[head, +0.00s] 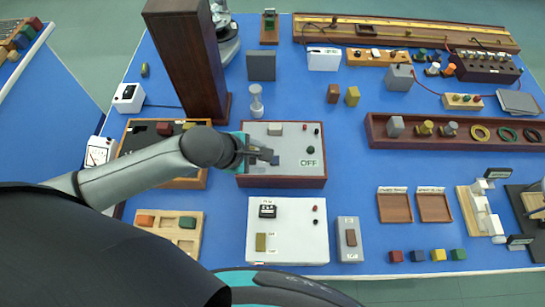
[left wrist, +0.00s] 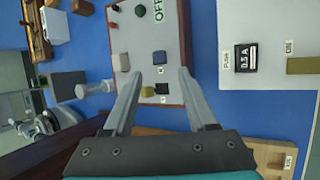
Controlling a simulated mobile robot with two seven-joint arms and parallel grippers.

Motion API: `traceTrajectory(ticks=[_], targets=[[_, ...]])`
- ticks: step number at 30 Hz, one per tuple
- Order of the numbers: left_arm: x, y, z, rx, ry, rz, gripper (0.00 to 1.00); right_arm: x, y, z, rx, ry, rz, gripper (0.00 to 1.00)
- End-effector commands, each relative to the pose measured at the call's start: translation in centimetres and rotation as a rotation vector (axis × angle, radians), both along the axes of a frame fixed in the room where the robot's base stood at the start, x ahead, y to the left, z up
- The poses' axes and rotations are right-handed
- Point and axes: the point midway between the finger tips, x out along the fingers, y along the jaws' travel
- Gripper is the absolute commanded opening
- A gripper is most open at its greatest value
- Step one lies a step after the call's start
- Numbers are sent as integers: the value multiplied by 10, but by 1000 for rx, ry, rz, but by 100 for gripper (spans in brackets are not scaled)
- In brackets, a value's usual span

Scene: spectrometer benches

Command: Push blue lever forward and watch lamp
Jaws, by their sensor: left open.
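A grey panel in a wooden frame (head: 290,176) stands at the middle of the bench and shows in the left wrist view (left wrist: 178,30). It bears a blue block, probably the blue lever (head: 275,160), also in the left wrist view (left wrist: 160,57). A yellow block (left wrist: 147,91) and a darker blue piece (left wrist: 162,88) sit on its left part. An OFF sign (head: 309,163) is on the panel; which part is the lamp is unclear. My left gripper (head: 262,155) is open and empty over the panel, close to the blue block. Contact cannot be told. My right gripper is out of view.
A tall brown box (head: 190,60) stands behind my left arm. A wooden tray (head: 455,140) lies to the right. Bare blue bench lies around the grey panel's right side.

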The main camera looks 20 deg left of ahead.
Motion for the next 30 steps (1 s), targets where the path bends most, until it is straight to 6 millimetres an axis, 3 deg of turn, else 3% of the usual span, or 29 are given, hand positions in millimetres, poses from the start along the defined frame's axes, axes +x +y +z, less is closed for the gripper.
traceTrajectory(ticks=[15,30], targets=[[32,-19,-58,0,0,1,57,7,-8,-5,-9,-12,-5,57],[38,-22,-68,-1,0,0,57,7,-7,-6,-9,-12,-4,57]])
